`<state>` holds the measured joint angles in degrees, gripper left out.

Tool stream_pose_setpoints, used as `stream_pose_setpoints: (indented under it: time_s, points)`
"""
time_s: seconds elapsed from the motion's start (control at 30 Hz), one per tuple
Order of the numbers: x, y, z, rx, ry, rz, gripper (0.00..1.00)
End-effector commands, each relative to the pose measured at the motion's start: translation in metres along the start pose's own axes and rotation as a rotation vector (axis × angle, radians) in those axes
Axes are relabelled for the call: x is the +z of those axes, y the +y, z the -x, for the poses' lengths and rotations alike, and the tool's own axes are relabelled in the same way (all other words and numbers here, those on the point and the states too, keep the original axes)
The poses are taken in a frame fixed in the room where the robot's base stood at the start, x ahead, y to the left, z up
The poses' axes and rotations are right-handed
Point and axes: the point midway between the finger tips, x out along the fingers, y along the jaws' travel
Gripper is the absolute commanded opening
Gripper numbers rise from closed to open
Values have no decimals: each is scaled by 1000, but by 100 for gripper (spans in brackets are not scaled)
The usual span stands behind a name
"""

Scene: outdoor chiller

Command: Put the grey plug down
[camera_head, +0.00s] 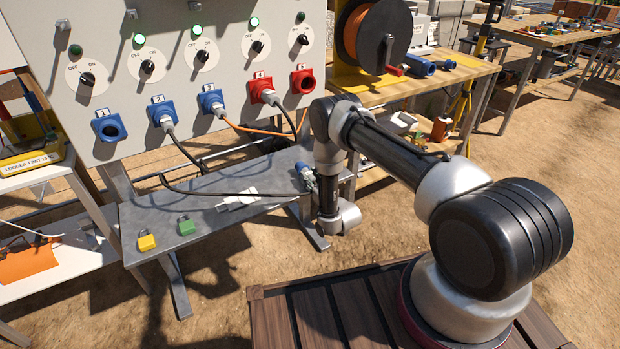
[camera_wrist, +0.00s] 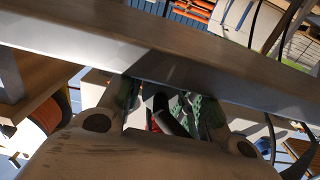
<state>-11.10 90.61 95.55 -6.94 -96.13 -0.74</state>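A pale grey piece (camera_head: 238,201), possibly the grey plug, lies on the grey metal shelf (camera_head: 200,212). A black cable runs across the shelf beside it toward my wrist. A blue and pale object (camera_head: 305,174) shows just left of my wrist at the shelf's right end; I cannot tell if I hold it. My gripper's fingers are mostly hidden by my arm in the head view. In the wrist view my gripper (camera_wrist: 165,102) has its two fingers apart, with a dark rod-like shape between them. Whether they grip it is unclear.
The panel above has numbered blue sockets (camera_head: 109,127) and red sockets (camera_head: 303,81), several with plugs and cables. A yellow padlock (camera_head: 147,242) and a green padlock (camera_head: 186,226) lie on the shelf's left. A wooden table with a cable reel (camera_head: 372,38) stands right.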

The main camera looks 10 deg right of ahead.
Motion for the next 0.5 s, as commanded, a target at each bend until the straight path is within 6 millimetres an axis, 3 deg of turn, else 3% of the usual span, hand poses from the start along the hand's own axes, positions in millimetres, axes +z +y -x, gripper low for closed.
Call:
stream_pose_setpoints:
  time_s: [0.07, 0.43, 0.5]
  points:
    - [0, 0, 0, 0, 0, 0, 50]
    - [-4, 0, 0, 0, 0, 0, 50]
    - [-2, 0, 8, 0, -3, 0, 50]
